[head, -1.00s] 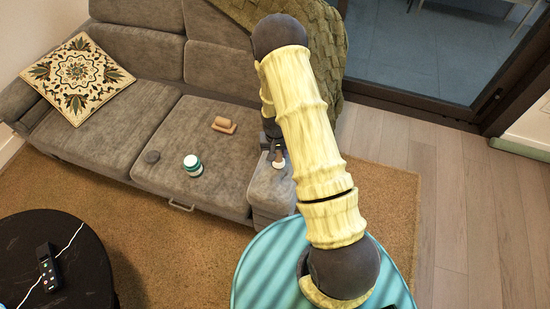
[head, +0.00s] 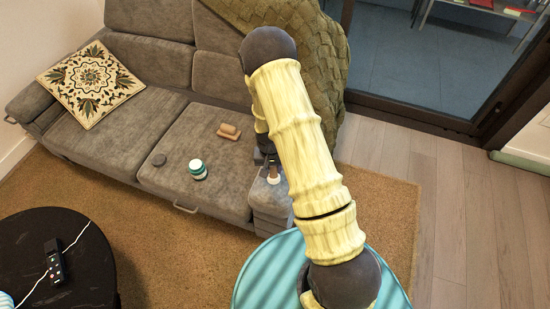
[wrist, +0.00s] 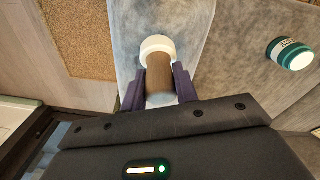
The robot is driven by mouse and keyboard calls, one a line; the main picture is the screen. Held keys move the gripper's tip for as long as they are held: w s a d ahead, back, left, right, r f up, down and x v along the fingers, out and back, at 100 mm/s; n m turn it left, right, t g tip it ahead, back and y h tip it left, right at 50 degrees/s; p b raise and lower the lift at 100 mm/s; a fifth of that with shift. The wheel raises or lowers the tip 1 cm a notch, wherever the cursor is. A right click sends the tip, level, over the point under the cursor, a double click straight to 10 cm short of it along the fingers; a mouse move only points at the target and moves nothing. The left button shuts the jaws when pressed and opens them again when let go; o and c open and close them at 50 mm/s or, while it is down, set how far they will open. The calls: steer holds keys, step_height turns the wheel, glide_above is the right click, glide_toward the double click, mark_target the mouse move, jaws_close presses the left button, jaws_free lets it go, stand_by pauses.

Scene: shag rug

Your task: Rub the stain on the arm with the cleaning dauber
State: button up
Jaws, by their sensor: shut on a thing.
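My gripper (wrist: 159,91) is shut on the cleaning dauber, which has a brown handle (wrist: 159,73) and a round white head (wrist: 157,44). The white head also shows in the head view (head: 273,180), just below my arm. The dauber is over the grey sofa arm (head: 269,204), which lies beneath it in the wrist view (wrist: 128,52). I cannot tell whether the white head touches the fabric. I cannot make out a distinct stain; my arm and gripper hide part of the sofa arm.
A patterned cushion (head: 91,83) and a green blanket (head: 312,35) are on the sofa. A black table (head: 82,268) stands at lower left.

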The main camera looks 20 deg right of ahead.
steer(key=shift+w+r, duration=0.1)
steer(key=shift+r, duration=0.5)
steer(key=shift+d+r+p, duration=0.1)
steer(key=shift+r+p, duration=1.55)
steer(key=shift+r, duration=0.3)
steer(key=shift+f, duration=0.1)
steer(key=n, duration=0.3)
steer(key=shift+a, duration=0.25)
